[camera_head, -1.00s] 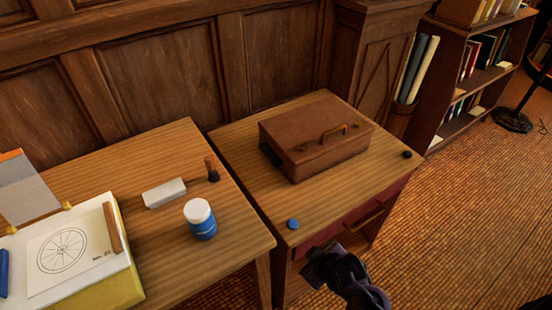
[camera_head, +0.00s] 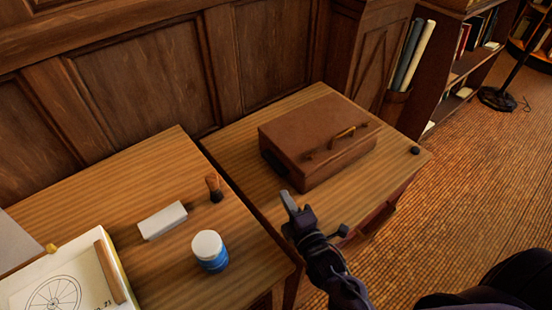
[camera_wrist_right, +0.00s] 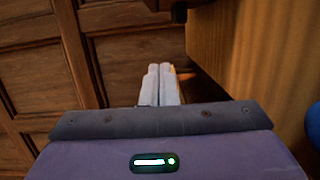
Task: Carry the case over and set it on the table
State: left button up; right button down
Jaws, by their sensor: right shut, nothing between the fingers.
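The case (camera_head: 316,140) is brown with a handle on its front edge. It lies flat and closed on the right-hand wooden table (camera_head: 237,140). My right gripper (camera_head: 288,202) is at the near left side of the case, over the front part of this table, apart from the handle. Its fingers (camera_wrist_right: 160,85) are together and hold nothing. The left-hand table (camera_head: 110,185) stands close beside the right-hand one. My left gripper is not in view.
The left-hand table holds a white block (camera_head: 162,220), a blue jar with white lid (camera_head: 210,252), a small brush (camera_head: 214,188) and a board with a wheel drawing (camera_head: 60,285). A black knob (camera_head: 414,150) sits at the right table's corner. Panelled wall (camera_head: 160,80) stands behind.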

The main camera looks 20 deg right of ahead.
aim_at(284, 173)
jog(key=shift+w+r, duration=0.2)
jog(key=shift+w, duration=0.1)
jog(key=w, duration=0.6)
jog(key=w+p, duration=0.1)
jog(key=w, duration=0.2)
jog(key=shift+w+a, duration=0.2)
jog(key=shift+a, duration=0.15)
jog(key=d, duration=0.2)
jog(key=shift+w+d+p, duration=0.25)
jog(key=shift+d+p, duration=0.05)
jog(key=shift+p, duration=0.1)
jog(key=shift+w+d, duration=0.15)
jog(key=shift+d, duration=0.4)
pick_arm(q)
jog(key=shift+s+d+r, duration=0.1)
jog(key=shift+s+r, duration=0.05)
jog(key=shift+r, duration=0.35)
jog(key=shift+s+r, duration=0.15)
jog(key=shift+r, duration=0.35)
